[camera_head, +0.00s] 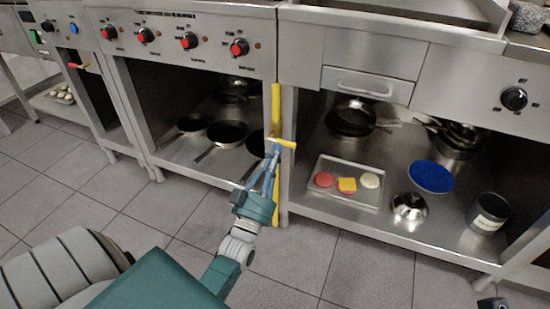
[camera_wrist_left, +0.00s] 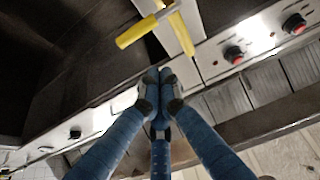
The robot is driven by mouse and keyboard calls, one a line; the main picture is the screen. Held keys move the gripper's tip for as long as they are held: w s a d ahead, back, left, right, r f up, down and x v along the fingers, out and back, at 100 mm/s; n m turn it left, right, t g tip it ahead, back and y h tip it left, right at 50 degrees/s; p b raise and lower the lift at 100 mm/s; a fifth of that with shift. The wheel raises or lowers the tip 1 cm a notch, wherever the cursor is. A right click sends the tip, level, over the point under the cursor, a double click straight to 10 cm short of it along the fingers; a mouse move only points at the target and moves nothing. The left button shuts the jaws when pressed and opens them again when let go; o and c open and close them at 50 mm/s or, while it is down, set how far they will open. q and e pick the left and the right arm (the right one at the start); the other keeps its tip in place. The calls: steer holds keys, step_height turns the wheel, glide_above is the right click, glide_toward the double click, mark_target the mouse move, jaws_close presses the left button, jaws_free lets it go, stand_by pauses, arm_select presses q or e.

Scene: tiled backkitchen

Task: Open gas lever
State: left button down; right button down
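The gas lever is a yellow handle (camera_head: 283,143) on an upright yellow pipe (camera_head: 276,104) fixed to the post between two steel counters. The handle sticks out crosswise from the pipe. In the left wrist view, the handle (camera_wrist_left: 136,32) and pipe (camera_wrist_left: 180,33) are just beyond my fingertips. My left gripper (camera_head: 275,151) has blue fingers and is right below the handle in the head view. Its fingertips (camera_wrist_left: 158,76) meet with nothing visible between them. I cannot tell whether they touch the lever. A small dark piece at the head view's bottom right may be my right gripper.
Left of the pipe, a counter with red knobs (camera_head: 189,40) has pans (camera_head: 228,133) on its lower shelf. Right of it, the shelf holds a tray (camera_head: 346,200), a blue bowl (camera_head: 431,177) and a pot (camera_head: 488,213). The tiled floor in front is clear.

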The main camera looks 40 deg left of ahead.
mark_target(283, 143)
arm_select(q)
steer(key=b+x, duration=0.2)
steer(key=x, duration=0.5)
steer(key=f, duration=0.1)
steer(key=f+b, duration=0.1)
steer(key=f, duration=0.2)
steer(key=shift+s+b, duration=0.35)
